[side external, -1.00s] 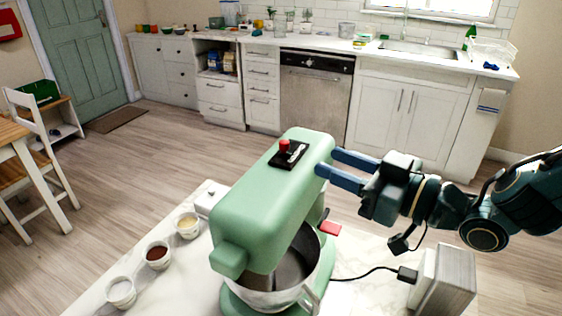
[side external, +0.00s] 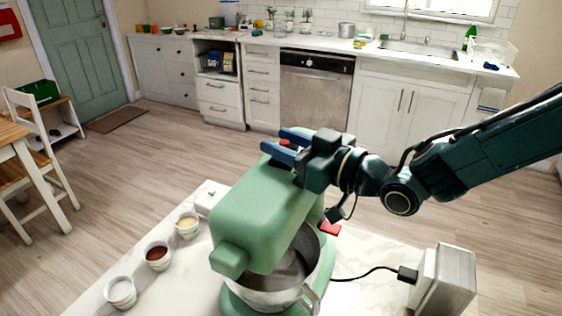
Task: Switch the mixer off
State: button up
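The green stand mixer (side external: 250,215) stands on the white marble counter, its head lowered over a metal bowl (side external: 285,285). The red knob (side external: 285,143) of the switch on top of the head shows just behind and between my gripper's blue fingers; the black switch plate is mostly hidden. My gripper (side external: 284,143) is over the top of the mixer head, its fingers pointing left and spread apart on either side of the knob. I cannot tell whether a finger touches the knob.
Three small bowls (side external: 158,255) stand left of the mixer. A grey-white block with a plug (side external: 408,274) and black cord is at the right. A red piece (side external: 330,228) lies beside the mixer. Air above and left of the mixer is free.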

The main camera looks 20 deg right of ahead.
dwell(0.3)
grip_shut()
jog(key=shift+w, duration=0.1)
jog(key=shift+w+d, duration=1.2)
jog(key=shift+d, duration=0.05)
grip_release()
jog(key=v, duration=1.3)
jog(key=shift+s+d, duration=0.2)
jog(key=shift+s, duration=0.15)
